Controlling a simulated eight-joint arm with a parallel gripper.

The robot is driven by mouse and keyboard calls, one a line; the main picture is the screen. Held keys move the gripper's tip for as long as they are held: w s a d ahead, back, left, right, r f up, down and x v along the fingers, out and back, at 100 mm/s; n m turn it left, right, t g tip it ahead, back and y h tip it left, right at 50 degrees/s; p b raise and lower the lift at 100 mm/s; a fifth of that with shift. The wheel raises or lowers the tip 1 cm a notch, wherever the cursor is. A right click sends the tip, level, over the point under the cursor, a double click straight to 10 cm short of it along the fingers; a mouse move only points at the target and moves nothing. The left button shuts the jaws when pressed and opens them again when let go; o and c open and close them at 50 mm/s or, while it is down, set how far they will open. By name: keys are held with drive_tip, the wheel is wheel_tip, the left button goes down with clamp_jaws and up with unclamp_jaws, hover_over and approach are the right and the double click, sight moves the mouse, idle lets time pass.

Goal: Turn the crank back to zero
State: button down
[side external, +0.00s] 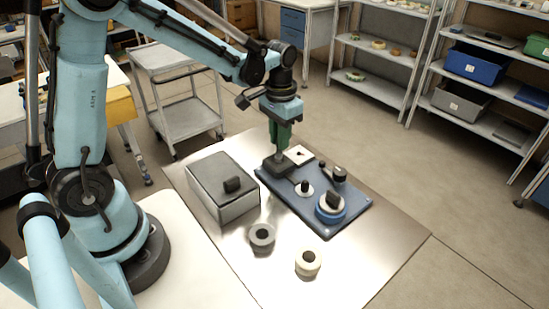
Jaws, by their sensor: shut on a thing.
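My gripper (281,150) points down at the back left corner of the blue board (273,187). Its fingers are shut on a dark grey part at the white plate's left, which looks like the crank (277,165). The fingers cover much of this part, so its angle is hard to read. The white plate (299,154) carries a small black mark or knob; any zero mark is too small to see. The board also holds a white disc with a black post (304,188), a blue reel with a black knob (331,207) and a small dark knob (339,173).
A grey box with a black handle (222,188) stands left of the board. A grey reel (262,236) and a cream reel (308,263) lie in front on the metal tabletop (370,255). The tabletop's front right is clear. Shelves and a cart (185,112) stand behind.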

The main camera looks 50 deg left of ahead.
drive_tip(key=shift+s+a, duration=0.2)
drive_tip(key=shift+s, duration=0.55)
drive_tip(key=shift+s, duration=0.4)
drive_tip(key=c, duration=1.1)
unclamp_jaws()
drive_tip(key=shift+a, duration=0.15)
drive_tip(key=shift+r, duration=3.5)
